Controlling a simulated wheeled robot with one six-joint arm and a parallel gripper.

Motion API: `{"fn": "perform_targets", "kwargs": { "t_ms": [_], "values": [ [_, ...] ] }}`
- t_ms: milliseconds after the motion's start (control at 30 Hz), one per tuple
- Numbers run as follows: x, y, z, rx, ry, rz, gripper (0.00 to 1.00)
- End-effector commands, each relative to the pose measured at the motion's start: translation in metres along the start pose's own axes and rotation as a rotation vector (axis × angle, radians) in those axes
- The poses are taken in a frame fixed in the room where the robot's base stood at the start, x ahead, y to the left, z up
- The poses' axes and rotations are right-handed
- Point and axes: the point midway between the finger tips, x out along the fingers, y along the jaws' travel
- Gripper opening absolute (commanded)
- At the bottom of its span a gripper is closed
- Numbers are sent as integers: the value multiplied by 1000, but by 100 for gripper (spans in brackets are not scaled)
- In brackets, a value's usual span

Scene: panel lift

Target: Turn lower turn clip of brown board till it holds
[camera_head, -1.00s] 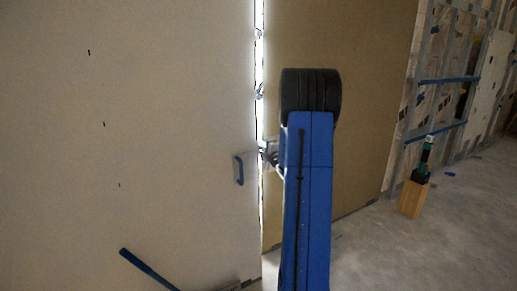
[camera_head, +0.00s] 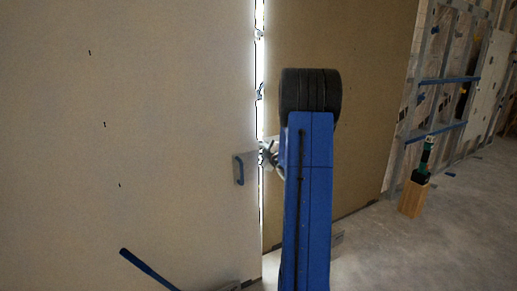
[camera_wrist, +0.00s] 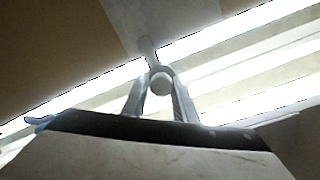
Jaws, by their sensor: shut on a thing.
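The brown board (camera_head: 365,110) stands upright to the right of a bright vertical gap; its surface also fills the upper left of the wrist view (camera_wrist: 60,50). My gripper (camera_head: 268,153) is at the gap, low on the board's left edge, partly hidden behind my blue arm. In the wrist view my gripper's two silver fingers (camera_wrist: 160,78) close around the round end of the lower turn clip (camera_wrist: 148,48). The clip's narrow part runs up from the fingers towards a pale patch at the board's edge. How far the clip overlaps the board is hard to tell.
Another clip (camera_head: 259,91) sits higher in the gap. A wooden block (camera_head: 412,199) with a green and black tool on top stands on the right. Open floor (camera_head: 420,250) lies at lower right.

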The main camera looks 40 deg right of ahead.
Motion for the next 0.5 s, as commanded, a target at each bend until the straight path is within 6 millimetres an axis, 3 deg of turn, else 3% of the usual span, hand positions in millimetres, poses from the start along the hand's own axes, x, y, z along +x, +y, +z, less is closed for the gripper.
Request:
{"fn": "perform_targets", "kwargs": {
  "t_ms": [500],
  "values": [
    [-2, -4, 6, 86, -13, -6, 4]
  ]
}}
